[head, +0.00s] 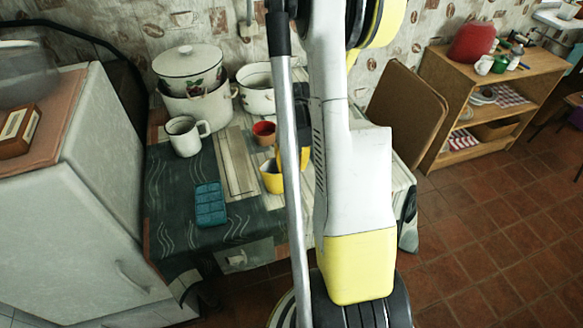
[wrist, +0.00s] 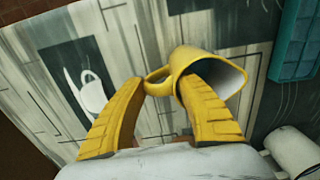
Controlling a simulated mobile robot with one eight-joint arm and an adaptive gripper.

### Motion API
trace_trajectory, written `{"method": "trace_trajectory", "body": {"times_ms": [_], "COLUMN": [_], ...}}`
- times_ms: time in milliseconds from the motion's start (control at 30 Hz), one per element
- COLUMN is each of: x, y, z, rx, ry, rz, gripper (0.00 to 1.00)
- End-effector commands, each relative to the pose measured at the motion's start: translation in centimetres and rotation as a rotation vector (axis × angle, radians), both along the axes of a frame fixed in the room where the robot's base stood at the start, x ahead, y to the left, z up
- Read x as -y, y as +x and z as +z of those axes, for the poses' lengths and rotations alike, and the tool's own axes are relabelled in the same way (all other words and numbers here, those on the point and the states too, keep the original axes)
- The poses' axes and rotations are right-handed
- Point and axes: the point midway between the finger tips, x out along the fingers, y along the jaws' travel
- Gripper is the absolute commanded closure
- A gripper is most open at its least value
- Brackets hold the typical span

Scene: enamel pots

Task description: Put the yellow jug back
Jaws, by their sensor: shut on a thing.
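The yellow jug (wrist: 190,62) is just beyond my fingertips in the wrist view, its mouth facing right and its handle to the left. My gripper (wrist: 160,86) has its two yellow fingers on either side of the handle and is shut on the jug; the right finger covers part of the body. The exact contact is hard to see. In the head view the yellow jug (head: 269,178) shows over the table (head: 228,212), partly hidden by my arm. I cannot tell whether it touches the tabletop.
A red cup (head: 263,132) stands close behind the jug. A white mug (head: 186,136), white pots (head: 195,102) and a teal tray (head: 210,204) are to the left. A brown board (head: 402,110) leans beyond the table. A wooden shelf (head: 480,100) stands at right.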

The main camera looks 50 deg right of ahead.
Motion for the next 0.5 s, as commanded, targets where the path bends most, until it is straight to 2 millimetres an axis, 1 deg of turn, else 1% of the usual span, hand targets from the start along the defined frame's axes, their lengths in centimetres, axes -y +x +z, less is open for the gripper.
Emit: {"method": "trace_trajectory", "body": {"times_ms": [100, 133, 200, 500], "x": [0.01, 0.01, 0.01, 0.01], "y": [0.01, 0.0, 0.01, 0.01], "z": [-0.36, -0.38, -0.27, -0.16], "rx": [0.0, 0.0, 0.0, 0.0], "ry": [0.0, 0.0, 0.0, 0.0], "rz": [0.0, 0.0, 0.0, 0.0], "gripper": [1.0, 0.59, 0.42, 0.42]}}
